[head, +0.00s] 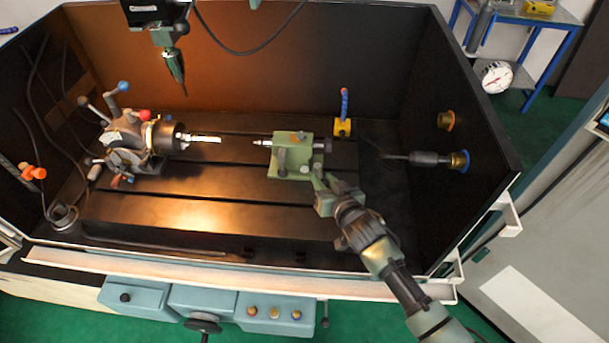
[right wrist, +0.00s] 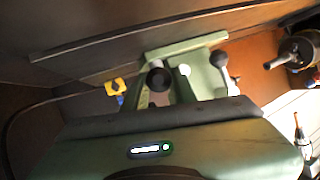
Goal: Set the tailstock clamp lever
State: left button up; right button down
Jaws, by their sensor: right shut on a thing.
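The green tailstock (head: 293,157) stands on the dark slotted bed, its pale centre pointing left toward the chuck. My right gripper (head: 318,174) is at the tailstock's front right corner, shut on what looks like the clamp lever; the contact is mostly hidden in the head view. In the right wrist view a round black knob (right wrist: 158,80) shows just beyond my gripper's body. A second lever with a grey ball end (right wrist: 220,60) stands to its right, apart from my gripper. My left gripper is not in view.
The chuck (head: 168,137) on its indexing head is at the left, gripping a light bar. A yellow block (head: 343,127) with a blue stem stands behind the tailstock. A tool spindle (head: 174,68) hangs above. The bed's front middle is clear; dark walls enclose it.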

jog(key=shift+d+n+y+p, duration=0.25)
jog(key=shift+n+y+p, duration=0.1)
jog(key=shift+n+y, duration=0.3)
jog(key=shift+w+d+n+g+y, duration=0.1)
jog(key=shift+d+n+g+y, duration=0.05)
jog(key=shift+n+g+y, duration=0.15)
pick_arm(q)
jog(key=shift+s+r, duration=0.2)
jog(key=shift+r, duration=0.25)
pick_arm(e)
jog(key=shift+w+d+n+g+y, duration=0.15)
jog(key=shift+d+n+g+y, duration=0.2)
jog(key=shift+n+g+y, duration=0.25)
jog(key=c, duration=1.1)
grip_release()
jog(key=shift+d, duration=0.15)
jog(key=shift+c, duration=0.2)
pick_arm(q)
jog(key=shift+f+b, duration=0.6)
jog(key=shift+b, duration=0.15)
pick_arm(e)
jog(key=v, duration=0.7)
jog(key=shift+s+d, duration=0.25)
jog(key=shift+s, duration=0.05)
